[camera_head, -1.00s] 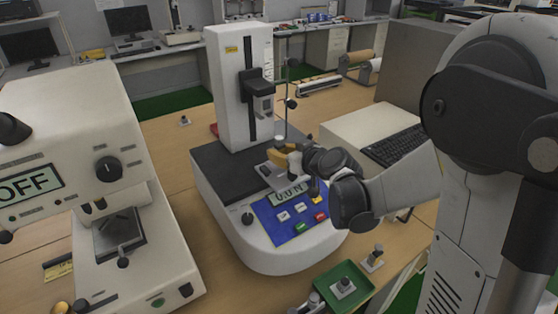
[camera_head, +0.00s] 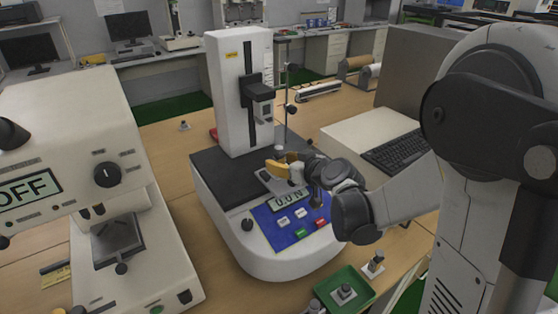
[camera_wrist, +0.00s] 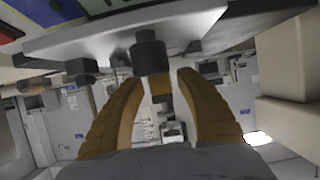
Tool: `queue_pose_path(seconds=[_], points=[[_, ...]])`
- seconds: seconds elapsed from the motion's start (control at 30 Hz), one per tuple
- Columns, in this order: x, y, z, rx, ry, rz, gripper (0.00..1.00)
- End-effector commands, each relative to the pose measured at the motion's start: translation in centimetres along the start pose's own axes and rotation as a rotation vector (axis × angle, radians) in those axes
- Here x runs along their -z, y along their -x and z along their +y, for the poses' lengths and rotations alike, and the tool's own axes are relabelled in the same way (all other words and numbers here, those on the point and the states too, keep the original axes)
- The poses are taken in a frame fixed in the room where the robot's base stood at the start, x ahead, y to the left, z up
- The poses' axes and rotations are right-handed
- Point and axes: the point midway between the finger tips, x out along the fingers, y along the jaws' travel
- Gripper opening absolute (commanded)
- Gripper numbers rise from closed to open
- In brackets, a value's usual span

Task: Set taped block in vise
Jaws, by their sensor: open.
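A force tester (camera_head: 270,240) stands mid-view with a grey metal fixture (camera_head: 268,184), perhaps the vise, on its bed. My gripper (camera_head: 285,165), with yellow-brown fingers, is over this fixture, below the tester's head. In the wrist view my gripper (camera_wrist: 160,95) is open, its fingers apart on either side of a dark round knob (camera_wrist: 150,52) and a small yellowish piece. I cannot tell whether that piece is the taped block. The knob lies just beyond the fingertips, against a grey plate (camera_wrist: 110,40). My gripper hides part of the fixture in the head view.
A green tray (camera_head: 326,285) holds a small grey block with a post (camera_head: 346,291). A similar block (camera_head: 376,262) stands beside it. A tester reading OFF (camera_head: 80,190) stands left. A keyboard (camera_head: 395,152) lies right. A thin upright rod (camera_head: 287,95) stands behind my gripper.

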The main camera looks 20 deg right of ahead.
Motion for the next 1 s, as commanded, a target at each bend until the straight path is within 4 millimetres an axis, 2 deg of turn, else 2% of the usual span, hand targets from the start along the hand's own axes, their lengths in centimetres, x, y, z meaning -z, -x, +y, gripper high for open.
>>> queue_pose_path(seconds=[0.3, 0.43, 0.6, 0.67, 0.77, 0.87, 1.0], points=[[0.3, 7.4, 0.1, -0.003, -0.002, 0.000, 0.43], [0.2, 9.5, 0.1, -0.002, -0.001, 0.000, 0.43], [0.1, 10.9, -0.3, 0.003, -0.004, -0.010, 0.43], [0.1, 11.4, -1.0, 0.010, -0.011, -0.033, 0.43], [-0.2, 12.6, -3.2, 0.025, -0.037, -0.112, 0.43], [-1.0, 14.8, -5.9, 0.021, -0.075, -0.229, 0.43], [-2.7, 19.3, -8.6, -0.039, -0.127, -0.392, 0.43]])
